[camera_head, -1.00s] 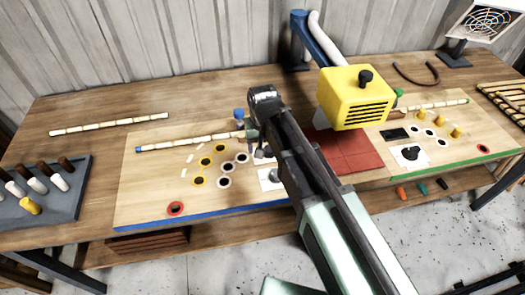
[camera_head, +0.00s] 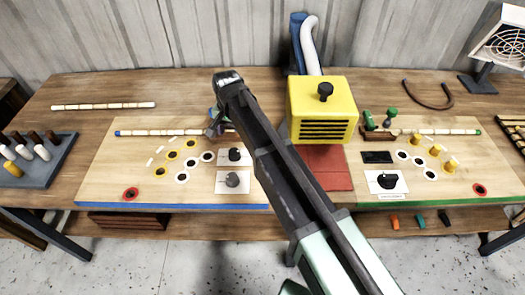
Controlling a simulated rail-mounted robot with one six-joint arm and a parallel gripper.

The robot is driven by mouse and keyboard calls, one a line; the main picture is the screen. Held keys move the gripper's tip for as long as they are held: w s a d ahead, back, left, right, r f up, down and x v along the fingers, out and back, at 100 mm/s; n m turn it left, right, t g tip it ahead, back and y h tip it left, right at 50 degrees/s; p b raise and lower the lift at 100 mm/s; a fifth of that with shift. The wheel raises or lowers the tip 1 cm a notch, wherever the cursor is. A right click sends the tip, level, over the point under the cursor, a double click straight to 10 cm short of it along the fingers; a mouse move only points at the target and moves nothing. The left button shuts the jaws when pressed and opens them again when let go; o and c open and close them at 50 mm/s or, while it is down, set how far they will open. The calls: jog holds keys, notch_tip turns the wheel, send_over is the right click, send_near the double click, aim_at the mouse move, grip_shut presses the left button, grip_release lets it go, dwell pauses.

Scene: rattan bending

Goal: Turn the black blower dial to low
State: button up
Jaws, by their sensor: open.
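Black dials show in several places, and I cannot tell for sure which one the task means. A black knob (camera_head: 325,91) stands on top of the yellow blower box (camera_head: 322,128). A black dial (camera_head: 235,154) sits on a white plate on the left board, just behind a grey dial (camera_head: 232,180). Another black dial (camera_head: 388,181) sits on a white plate on the right board.
A rattan pole (camera_head: 160,133) lies along the back of the left board (camera_head: 110,180), by a blue-topped clamp. A red mat (camera_head: 325,175) lies below the blower box, partly behind my arm. A green clamp (camera_head: 391,118) stands right of the box.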

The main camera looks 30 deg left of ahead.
aim_at(234, 152)
jog(key=f+b, duration=1.1)
jog(key=shift+s+a+f, duration=0.1)
jog(key=shift+a, duration=0.15)
jog(key=shift+c, duration=0.5)
jog(key=c, duration=0.8)
jog(key=shift+c, duration=0.2)
